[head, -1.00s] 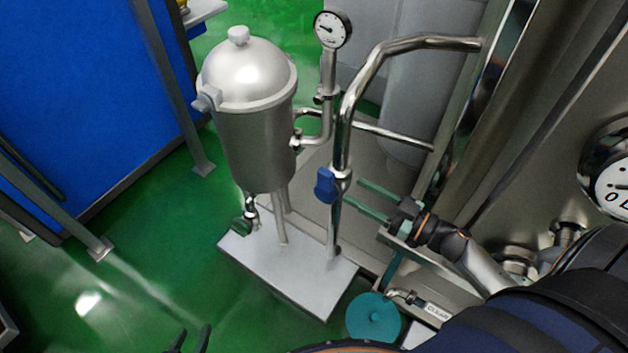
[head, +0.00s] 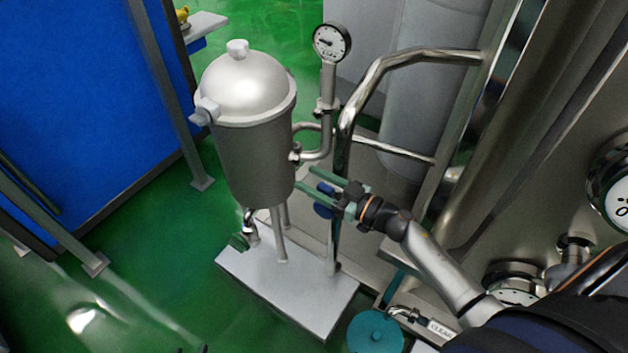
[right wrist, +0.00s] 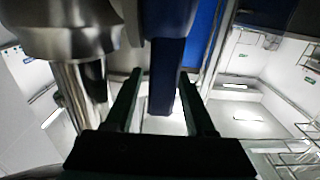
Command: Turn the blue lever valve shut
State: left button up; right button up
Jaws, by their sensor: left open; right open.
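The blue lever valve (head: 323,205) is on the vertical steel pipe to the right of the steel vessel. My right gripper (head: 304,178) is open, and its green fingers reach across the lever and partly hide it. In the right wrist view the blue lever (right wrist: 167,75) stands between the two open fingers (right wrist: 160,80). I cannot tell whether a finger touches it. Only the dark tips of my left gripper (head: 193,350) show at the bottom edge of the head view.
The lidded steel vessel (head: 255,150) stands close left of my right fingers, on a grey base plate (head: 290,300). A pressure gauge (head: 331,42) rises above the pipe. A bent steel pipe (head: 375,75) runs behind. A teal disc (head: 374,333) is below. Green floor lies open at left.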

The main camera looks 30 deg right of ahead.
grip_shut()
dwell(0.4)
dwell(1.0)
